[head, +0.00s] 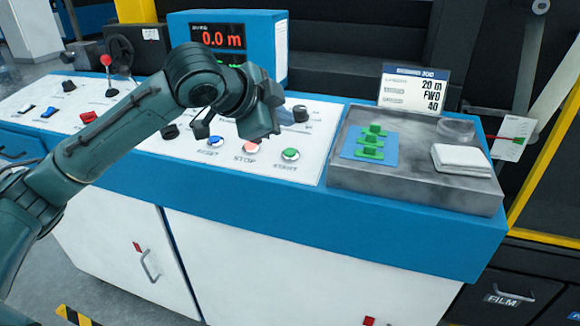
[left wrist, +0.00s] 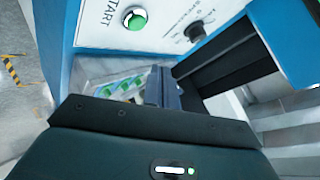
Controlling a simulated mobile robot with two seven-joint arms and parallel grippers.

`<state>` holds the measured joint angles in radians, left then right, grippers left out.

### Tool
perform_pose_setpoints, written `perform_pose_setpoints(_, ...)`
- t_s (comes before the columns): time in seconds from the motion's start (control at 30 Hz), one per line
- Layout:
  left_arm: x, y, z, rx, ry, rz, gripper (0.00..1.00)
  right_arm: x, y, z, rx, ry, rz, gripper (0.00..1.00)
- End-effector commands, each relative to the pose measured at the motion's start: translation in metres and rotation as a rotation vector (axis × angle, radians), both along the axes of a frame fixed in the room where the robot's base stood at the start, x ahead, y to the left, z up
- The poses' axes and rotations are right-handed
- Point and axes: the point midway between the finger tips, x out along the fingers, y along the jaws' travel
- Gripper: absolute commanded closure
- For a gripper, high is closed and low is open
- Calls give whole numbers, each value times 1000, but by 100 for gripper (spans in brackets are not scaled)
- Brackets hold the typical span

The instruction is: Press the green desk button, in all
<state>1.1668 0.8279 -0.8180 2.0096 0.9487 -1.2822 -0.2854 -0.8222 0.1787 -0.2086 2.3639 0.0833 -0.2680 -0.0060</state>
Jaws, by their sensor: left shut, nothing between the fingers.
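The green button (head: 290,154), marked START, sits at the right end of a row on the white panel of the desk. It also shows at the top of the left wrist view (left wrist: 136,20), uncovered. My left gripper (head: 260,128) is shut and empty, above the panel, just left of and behind the green button in the head view; they look apart. Its fingers show in the left wrist view (left wrist: 163,88). My right gripper is in neither view.
A red STOP button (head: 249,148) and a blue RESET button (head: 215,141) are left of the green one. A black knob (head: 300,113) stands behind. A display (head: 218,36) reads 0.0 m. A grey tray (head: 410,192) lies right, with green pieces and a white cloth.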

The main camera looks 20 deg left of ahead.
Motion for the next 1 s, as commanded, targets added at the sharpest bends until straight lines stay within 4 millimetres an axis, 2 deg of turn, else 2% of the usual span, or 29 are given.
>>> perform_pose_setpoints(0.03, 1, 0, -16, 0, -2, -1, 100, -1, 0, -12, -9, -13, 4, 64)
perform_pose_setpoints(0.1, 3, 0, -24, -1, 0, -1, 100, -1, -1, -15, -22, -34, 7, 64)
perform_pose_setpoints(0.4, 8, 0, -43, 0, 2, 0, 100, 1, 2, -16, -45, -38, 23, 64)
perform_pose_setpoints(1.0, 8, -1, -45, -1, 0, 1, 100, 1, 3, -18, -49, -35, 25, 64)
